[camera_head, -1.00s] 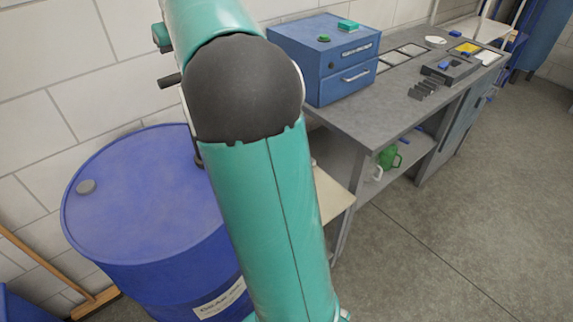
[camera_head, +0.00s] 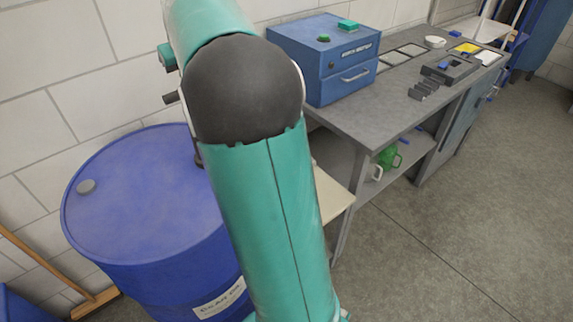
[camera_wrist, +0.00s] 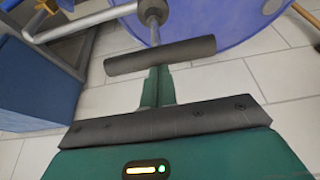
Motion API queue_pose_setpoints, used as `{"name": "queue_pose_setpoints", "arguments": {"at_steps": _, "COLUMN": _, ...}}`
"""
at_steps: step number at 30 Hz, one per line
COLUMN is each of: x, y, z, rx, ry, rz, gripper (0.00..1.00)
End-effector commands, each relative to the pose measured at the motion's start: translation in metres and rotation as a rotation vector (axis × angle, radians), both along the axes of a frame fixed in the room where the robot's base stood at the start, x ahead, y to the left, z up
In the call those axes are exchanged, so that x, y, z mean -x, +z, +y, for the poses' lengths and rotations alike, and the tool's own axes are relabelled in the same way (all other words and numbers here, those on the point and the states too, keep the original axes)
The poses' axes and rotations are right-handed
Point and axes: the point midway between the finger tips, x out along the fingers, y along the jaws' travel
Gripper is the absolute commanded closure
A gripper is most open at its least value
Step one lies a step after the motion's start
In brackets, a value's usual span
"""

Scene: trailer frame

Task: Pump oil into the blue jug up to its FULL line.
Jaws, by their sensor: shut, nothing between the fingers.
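In the wrist view, a dark grey T-bar handle (camera_wrist: 160,57) sits on a metal rod that runs down to the blue drum (camera_wrist: 210,25). A grey pipe (camera_wrist: 85,24) leads left from the pump. My gripper (camera_wrist: 158,78) is shut and empty, its teal fingers right at the handle's near side; I cannot tell if they touch. In the head view, my arm hides most of the pump. A dark stub (camera_head: 170,98), seemingly the handle's end, shows left of my arm. The drum's lid (camera_head: 140,195) is at lower left. I see no blue jug or FULL line.
A grey workbench (camera_head: 385,115) carries a blue drawer cabinet (camera_head: 325,62). A broom (camera_head: 60,270) leans left of the drum. The floor (camera_head: 450,240) at right is clear.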

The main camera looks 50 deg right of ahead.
Motion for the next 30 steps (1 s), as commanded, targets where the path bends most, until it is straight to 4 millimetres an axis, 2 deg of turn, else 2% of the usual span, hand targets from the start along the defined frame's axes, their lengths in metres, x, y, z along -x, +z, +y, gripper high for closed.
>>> {"name": "queue_pose_setpoints", "arguments": {"at_steps": 19, "x": 0.0, "y": -0.032, "z": 0.0, "rx": -0.002, "ry": 0.0, "rz": 0.006, "gripper": 1.0}}
{"name": "queue_pose_setpoints", "arguments": {"at_steps": 23, "x": 0.0, "y": -0.029, "z": 0.0, "rx": -0.002, "ry": 0.001, "rz": 0.004, "gripper": 1.0}}
{"name": "queue_pose_setpoints", "arguments": {"at_steps": 30, "x": -0.001, "y": -0.008, "z": 0.0, "rx": 0.0, "ry": 0.0, "rz": 0.001, "gripper": 1.0}}
